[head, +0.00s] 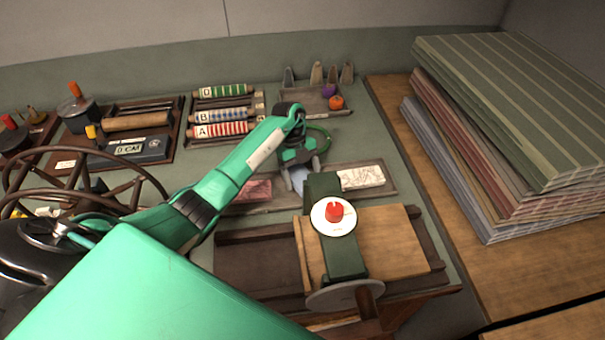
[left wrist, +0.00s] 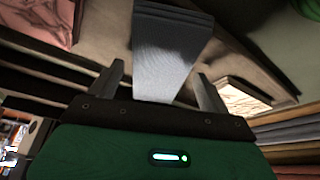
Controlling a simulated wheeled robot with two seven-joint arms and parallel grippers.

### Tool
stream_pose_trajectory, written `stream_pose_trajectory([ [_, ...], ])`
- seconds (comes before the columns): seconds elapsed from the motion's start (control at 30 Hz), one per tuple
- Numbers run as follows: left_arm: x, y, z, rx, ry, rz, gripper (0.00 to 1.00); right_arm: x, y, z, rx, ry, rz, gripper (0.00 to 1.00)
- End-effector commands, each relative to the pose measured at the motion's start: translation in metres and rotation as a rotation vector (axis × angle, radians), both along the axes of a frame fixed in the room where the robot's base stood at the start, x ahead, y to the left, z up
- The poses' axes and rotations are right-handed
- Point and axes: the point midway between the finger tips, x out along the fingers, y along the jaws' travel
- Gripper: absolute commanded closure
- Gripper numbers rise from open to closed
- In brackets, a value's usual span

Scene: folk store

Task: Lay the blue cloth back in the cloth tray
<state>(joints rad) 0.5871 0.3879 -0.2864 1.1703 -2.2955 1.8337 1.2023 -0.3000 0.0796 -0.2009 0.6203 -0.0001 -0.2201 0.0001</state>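The blue cloth (head: 299,183) is a folded grey-blue stack in the middle of the cloth tray (head: 384,194), partly hidden by my left gripper and the press. In the left wrist view the blue cloth (left wrist: 172,50) shows between my fingers, with a gap on each side. My left gripper (head: 301,174) is open above the tray; its spread fingers also show in the left wrist view (left wrist: 160,80). A red cloth (head: 254,190) lies to the left in the tray and a white patterned cloth (head: 362,177) to the right. My right gripper is not in view.
A press with a red knob (head: 334,211) stands close in front of the tray. Behind are lettered rollers (head: 221,129) and a small tray with an orange (head: 336,103) and a purple item. Stacked striped cloths (head: 510,110) fill the right side. A spoked wheel (head: 75,185) is at left.

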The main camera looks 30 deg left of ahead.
Motion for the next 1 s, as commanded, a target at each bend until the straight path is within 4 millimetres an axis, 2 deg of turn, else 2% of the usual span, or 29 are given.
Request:
stream_pose_trajectory([
  [0.33,0.0,-0.001,0.005,-0.002,-0.001,-0.001,0.17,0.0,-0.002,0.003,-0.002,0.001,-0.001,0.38],
  [0.4,0.001,-0.001,0.013,-0.002,-0.003,-0.001,0.17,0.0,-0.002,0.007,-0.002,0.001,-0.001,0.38],
  [0.47,0.003,0.004,0.017,0.001,-0.005,-0.001,0.17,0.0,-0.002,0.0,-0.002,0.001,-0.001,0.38],
  [0.8,0.014,0.022,0.068,0.001,-0.003,0.0,0.17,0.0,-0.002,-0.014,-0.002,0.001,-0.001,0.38],
  [1.0,0.015,0.025,0.079,-0.001,-0.001,-0.001,0.17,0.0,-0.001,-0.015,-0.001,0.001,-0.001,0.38],
])
